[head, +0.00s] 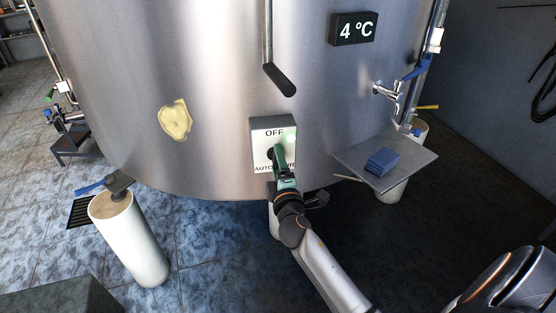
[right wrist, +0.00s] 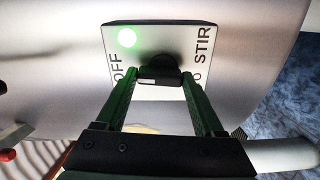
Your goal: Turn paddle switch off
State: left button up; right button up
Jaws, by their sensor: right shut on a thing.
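The paddle switch is on a pale box (head: 287,124) on the front of the steel tank. The box reads OFF at the top and AUTO at lower left; the lower right label is partly hidden, but STIR shows in the right wrist view. A green lamp (right wrist: 127,38) glows on the box. The black paddle (right wrist: 158,62) sits between the green fingers of my right gripper (head: 279,157), which is shut on it. In the head view the gripper hides most of the paddle, so I cannot tell exactly where it points. My left gripper is not in view.
The steel tank (head: 215,65) fills the background, with a black handle (head: 279,79) above the box and a 4 °C display (head: 353,29). A tray (head: 413,157) with a blue block (head: 382,161) stands at right. A white post (head: 131,240) stands at left.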

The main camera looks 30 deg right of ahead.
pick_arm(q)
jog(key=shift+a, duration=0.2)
pick_arm(e)
jog(key=shift+r+n, duration=0.15)
jog(key=shift+n, duration=0.45)
jog(key=o, duration=1)
jog(key=shift+w, duration=0.1)
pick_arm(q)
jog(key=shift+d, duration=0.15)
pick_arm(e)
jog(key=o, duration=0.4)
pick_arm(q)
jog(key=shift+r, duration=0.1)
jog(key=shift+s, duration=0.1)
